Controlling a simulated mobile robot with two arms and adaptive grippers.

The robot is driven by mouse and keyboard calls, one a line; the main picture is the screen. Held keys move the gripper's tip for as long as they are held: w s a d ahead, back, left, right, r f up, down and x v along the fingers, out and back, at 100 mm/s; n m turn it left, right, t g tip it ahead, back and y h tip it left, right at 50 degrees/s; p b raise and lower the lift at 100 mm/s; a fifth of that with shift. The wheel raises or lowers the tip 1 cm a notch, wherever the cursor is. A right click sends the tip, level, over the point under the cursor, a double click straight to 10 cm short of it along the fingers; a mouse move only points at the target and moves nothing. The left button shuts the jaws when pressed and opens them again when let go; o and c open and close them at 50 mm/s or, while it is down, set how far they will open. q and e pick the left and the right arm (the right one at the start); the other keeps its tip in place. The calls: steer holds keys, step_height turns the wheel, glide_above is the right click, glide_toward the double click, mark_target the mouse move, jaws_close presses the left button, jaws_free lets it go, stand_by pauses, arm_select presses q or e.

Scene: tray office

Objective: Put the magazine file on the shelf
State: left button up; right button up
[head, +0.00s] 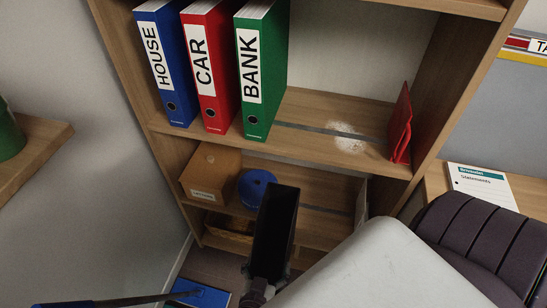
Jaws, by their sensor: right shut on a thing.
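A black magazine file (275,232), narrow and box-like, stands in front of the bookcase at the lower middle. My right gripper (262,284) is shut on its lower near end and holds it up, tilted. The fingers are small and dark here, so the exact grip is hard to see. The shelf (310,113) holds blue HOUSE (178,85), red CAR (218,85) and green BANK (272,75) binders at its left. A bare stretch with a pale dusty patch (348,138) lies right of them. My left gripper is not in view.
A red upright item (401,125) stands at the shelf's right end. Below are a cardboard box (211,170) and a blue round thing (257,184). A dark padded chair (485,240) and a Statements paper (482,185) are at right. Blue items (205,297) lie low at left.

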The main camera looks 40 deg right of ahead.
steer(key=p, duration=0.2)
glide_toward(283, 216)
steer(key=x, duration=0.4)
steer(key=shift+w+d+f, duration=0.1)
steer(key=shift+w+d, duration=0.05)
steer(key=shift+d, duration=0.05)
arm_select(q)
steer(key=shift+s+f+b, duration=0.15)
steer(key=shift+b, duration=0.9)
arm_select(e)
steer(key=r+x, duration=0.2)
steer(key=x, duration=0.8)
steer(key=w+d+r+x, duration=0.1)
steer(key=x, duration=0.9)
steer(key=shift+w+d+r, duration=0.15)
steer(key=shift+d+r, duration=0.1)
steer(key=shift+d, duration=0.15)
steer(key=o, duration=1.1)
